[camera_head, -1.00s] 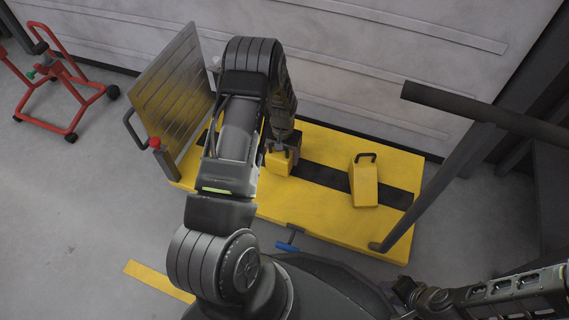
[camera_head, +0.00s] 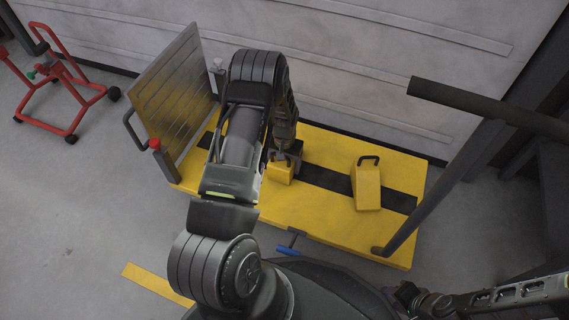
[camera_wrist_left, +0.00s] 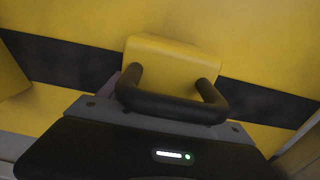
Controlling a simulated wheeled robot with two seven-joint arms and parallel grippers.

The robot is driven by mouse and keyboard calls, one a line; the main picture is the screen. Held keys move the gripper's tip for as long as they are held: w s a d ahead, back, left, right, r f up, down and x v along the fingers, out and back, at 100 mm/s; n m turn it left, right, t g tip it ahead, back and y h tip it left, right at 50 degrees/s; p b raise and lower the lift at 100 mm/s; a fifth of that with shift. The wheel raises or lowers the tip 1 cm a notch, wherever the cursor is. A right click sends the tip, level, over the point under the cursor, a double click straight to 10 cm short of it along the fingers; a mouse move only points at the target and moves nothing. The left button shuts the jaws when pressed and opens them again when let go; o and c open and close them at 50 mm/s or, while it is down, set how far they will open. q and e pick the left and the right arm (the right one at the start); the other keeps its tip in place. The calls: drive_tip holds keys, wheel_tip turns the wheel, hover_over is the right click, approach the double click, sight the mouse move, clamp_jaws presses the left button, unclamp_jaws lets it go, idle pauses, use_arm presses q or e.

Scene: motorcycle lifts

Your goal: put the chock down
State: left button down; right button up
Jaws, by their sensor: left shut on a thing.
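A yellow chock (camera_head: 281,171) with a dark handle is at my left gripper (camera_head: 284,153), over the yellow lift platform (camera_head: 325,222) near its black strip. The forearm hides much of this gripper. In the left wrist view the chock (camera_wrist_left: 172,65) shows with its black handle (camera_wrist_left: 170,105) at the jaws, which are shut on it. The platform and strip lie behind it. I cannot tell whether the chock touches the platform. My right gripper (camera_head: 412,296) is low at the right, apart from the lift; its jaws are unclear.
A second yellow chock (camera_head: 367,188) with a dark handle stands on the platform to the right. A raised ridged plate (camera_head: 172,95) is at the platform's left end. A dark bar (camera_head: 480,104) rises at the right. A red stand (camera_head: 62,105) is at the far left.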

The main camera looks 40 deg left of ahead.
use_arm(q)
drive_tip(key=shift+c, duration=0.7)
unclamp_jaws()
wheel_tip(320, 180, up, 12)
drive_tip(key=p, duration=0.5)
drive_tip(key=shift+r+p, duration=0.1)
drive_tip(key=shift+p, duration=0.25)
